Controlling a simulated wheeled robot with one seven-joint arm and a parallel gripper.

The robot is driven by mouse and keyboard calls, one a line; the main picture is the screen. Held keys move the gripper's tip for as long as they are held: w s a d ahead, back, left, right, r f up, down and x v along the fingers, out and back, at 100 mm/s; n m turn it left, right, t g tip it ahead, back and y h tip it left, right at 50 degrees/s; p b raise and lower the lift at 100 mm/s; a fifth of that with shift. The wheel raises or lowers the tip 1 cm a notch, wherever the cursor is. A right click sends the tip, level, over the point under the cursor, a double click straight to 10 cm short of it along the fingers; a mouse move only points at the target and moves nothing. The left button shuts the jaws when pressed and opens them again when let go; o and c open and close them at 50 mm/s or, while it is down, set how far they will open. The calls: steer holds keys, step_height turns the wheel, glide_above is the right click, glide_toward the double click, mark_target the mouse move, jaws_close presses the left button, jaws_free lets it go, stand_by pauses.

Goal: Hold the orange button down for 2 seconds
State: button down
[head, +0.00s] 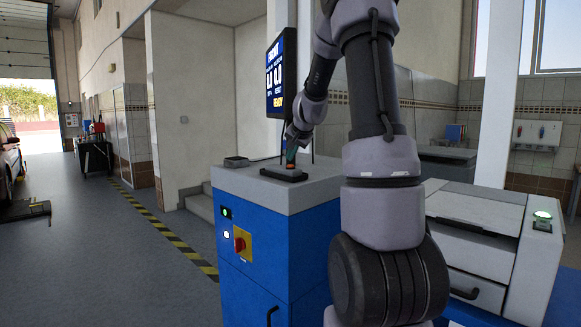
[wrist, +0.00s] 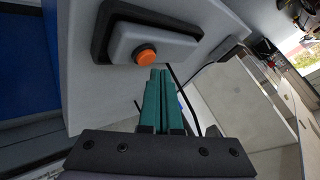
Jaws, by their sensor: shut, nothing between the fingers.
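The orange button (wrist: 145,57) is a round cap on a pale grey housing (wrist: 125,40) with a dark base, seen in the wrist view. In the head view the dark button box (head: 284,173) sits on the grey top of a blue cabinet, with a small orange spot on it. My gripper (wrist: 161,72) has green fingers shut together and empty. In the wrist view the fingertips appear just beside the button's lower right; I cannot tell whether they touch it. In the head view my gripper (head: 291,158) is just above the box.
The blue cabinet (head: 255,270) carries a small tray (head: 236,161) and a red knob (head: 240,244). A display screen (head: 281,75) stands behind the button box. A white unit with drawers (head: 478,240) is at the right. Open floor lies at the left.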

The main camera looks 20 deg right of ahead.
steer(key=shift+r, duration=2.5)
